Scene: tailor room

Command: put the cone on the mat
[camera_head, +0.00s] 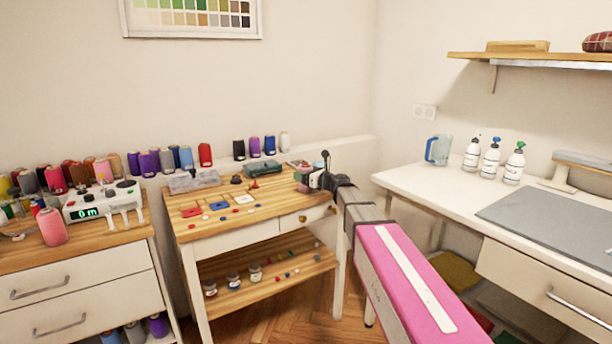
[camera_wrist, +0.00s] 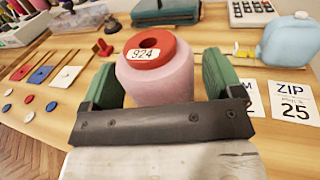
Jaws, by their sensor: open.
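A pink thread cone (camera_wrist: 155,78) with a red top and a label reading 924 stands upright in the wrist view. My gripper (camera_wrist: 161,82) is open, with its green fingers on either side of the cone; whether they touch it I cannot tell. In the head view my gripper (camera_head: 316,180) is over the right end of the wooden table, and I cannot make out the cone there. A grey mat (camera_head: 556,222) lies flat on the white table at the right, well away from my gripper.
The wooden table (camera_head: 187,230) holds small coloured squares, buttons and a small red pointed piece (camera_wrist: 103,47). White bottles (camera_head: 490,158) and a blue-handled jug (camera_head: 438,150) stand behind the mat.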

